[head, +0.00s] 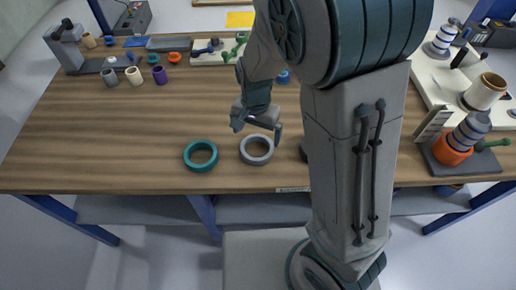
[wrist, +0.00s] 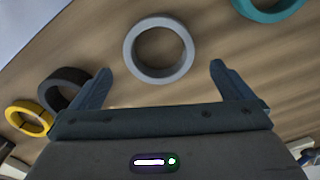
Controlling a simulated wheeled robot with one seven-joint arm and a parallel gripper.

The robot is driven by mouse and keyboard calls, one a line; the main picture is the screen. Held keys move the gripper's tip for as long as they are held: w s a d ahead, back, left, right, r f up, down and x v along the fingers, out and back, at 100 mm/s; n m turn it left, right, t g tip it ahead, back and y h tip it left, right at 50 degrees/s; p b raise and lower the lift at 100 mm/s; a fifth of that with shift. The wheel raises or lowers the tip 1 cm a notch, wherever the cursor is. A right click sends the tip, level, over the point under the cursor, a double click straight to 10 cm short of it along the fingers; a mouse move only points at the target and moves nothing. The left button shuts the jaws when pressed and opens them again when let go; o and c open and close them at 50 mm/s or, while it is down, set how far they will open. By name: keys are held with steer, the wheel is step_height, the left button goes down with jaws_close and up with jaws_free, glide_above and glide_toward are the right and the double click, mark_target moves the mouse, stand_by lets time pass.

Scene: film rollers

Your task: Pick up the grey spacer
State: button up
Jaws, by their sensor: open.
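The grey spacer (head: 257,150) is a light grey ring lying flat on the wooden table near its front edge. It also shows in the wrist view (wrist: 132,50), whole and uncovered, ahead of my gripper. My gripper (wrist: 158,82) is open and empty, its two fingers apart. In the head view my gripper (head: 256,131) is just behind and above the grey spacer. The spacer is not between the fingers; it lies beyond the fingertips in the wrist view.
A teal ring (head: 201,156) lies left of the grey spacer. In the wrist view a black ring (wrist: 62,88) and a yellow ring (wrist: 28,118) lie on the other side. Small rollers and fixtures stand at the back left. A fixture with an orange part (head: 452,150) stands right.

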steer(key=shift+d+f, duration=0.1)
steer(key=shift+f, duration=2.8)
steer(key=shift+c, duration=0.3)
steer(key=c, duration=0.8)
